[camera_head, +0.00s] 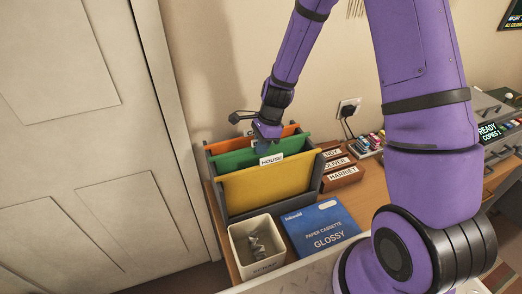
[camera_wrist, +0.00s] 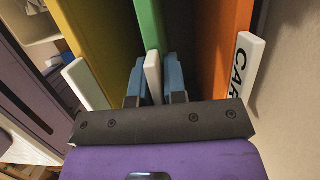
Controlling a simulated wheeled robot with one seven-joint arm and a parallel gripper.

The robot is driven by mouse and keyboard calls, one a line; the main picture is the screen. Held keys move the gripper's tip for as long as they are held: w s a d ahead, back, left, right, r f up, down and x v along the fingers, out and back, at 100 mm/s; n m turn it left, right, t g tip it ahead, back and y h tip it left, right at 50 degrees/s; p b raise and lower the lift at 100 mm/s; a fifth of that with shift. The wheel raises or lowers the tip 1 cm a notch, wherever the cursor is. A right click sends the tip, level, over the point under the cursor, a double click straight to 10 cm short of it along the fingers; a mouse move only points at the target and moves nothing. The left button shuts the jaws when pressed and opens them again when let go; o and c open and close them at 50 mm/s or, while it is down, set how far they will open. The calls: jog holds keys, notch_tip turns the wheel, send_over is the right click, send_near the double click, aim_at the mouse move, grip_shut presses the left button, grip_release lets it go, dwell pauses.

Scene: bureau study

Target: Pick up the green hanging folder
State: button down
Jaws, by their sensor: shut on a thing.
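The green hanging folder (camera_head: 233,159) hangs in a dark grey file rack between a yellow folder in front and an orange folder behind. It also shows in the wrist view (camera_wrist: 149,26), with a white tab (camera_wrist: 153,76) on its top edge. My gripper (camera_head: 263,147) reaches down to the folder's top from above. In the wrist view the two blue fingertips (camera_wrist: 153,84) stand on either side of the white tab and are shut on the green folder there. The folder is still between its neighbours in the rack. Its lower part is hidden by the yellow folder.
The yellow folder (camera_head: 268,184) and orange folder (camera_head: 222,146) are close on both sides. The rack (camera_head: 222,202) stands on a wooden desk. A white bin (camera_head: 238,236), a blue paper box (camera_head: 318,228) and labelled wooden blocks (camera_head: 342,174) are nearby. The wall is close behind.

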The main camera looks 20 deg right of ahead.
notch_tip(320, 180, up, 27)
dwell(0.8)
jog(key=shift+f, duration=0.1)
